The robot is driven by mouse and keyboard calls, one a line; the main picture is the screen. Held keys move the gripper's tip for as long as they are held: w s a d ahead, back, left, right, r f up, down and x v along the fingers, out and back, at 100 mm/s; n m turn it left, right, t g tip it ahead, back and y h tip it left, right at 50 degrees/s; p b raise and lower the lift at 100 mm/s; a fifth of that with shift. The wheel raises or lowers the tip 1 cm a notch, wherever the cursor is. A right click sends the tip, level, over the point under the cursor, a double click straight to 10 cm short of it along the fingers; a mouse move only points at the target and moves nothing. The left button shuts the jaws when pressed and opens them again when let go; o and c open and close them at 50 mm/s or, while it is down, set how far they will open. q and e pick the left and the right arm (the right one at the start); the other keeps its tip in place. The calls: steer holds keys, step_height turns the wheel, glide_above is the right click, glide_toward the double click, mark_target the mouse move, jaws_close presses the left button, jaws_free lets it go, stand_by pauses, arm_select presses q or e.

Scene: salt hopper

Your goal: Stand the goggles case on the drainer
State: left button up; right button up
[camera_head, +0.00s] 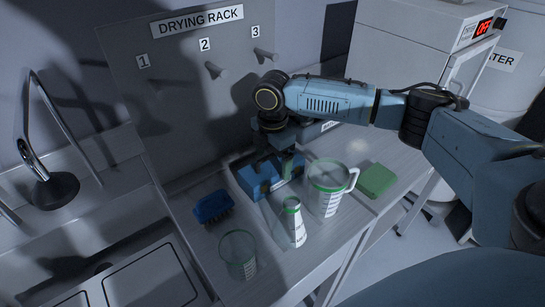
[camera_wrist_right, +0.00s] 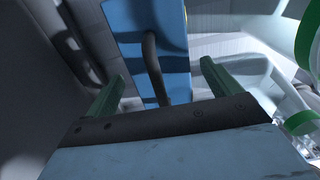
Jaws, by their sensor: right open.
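The goggles case appears to be the blue box with a dark handle (camera_head: 246,181), on the counter near the back panel. It also shows in the right wrist view (camera_wrist_right: 122,22), where its dark bar-like handle lies between the two green fingers. My right gripper (camera_head: 276,176) is over the case, pointing down, with its fingers apart; I cannot tell if they touch it. The right wrist view shows the open gripper (camera_wrist_right: 160,76) empty. The drainer may be the ribbed board by the sink (camera_head: 125,226), but I cannot tell for sure. My left gripper is not in view.
A blue brush (camera_head: 213,206), a clear beaker (camera_head: 238,257), a flask (camera_head: 293,222), a green-rimmed jug (camera_head: 326,188) and a green sponge-like block (camera_head: 376,180) stand close around. The drying rack panel (camera_head: 185,110) with numbered pegs rises behind. A tall faucet (camera_head: 45,150) stands left.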

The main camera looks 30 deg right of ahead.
step_height(320, 180, up, 12)
steer(key=shift+r+p, duration=0.15)
steer(key=shift+p, duration=0.25)
stand_by(1.7)
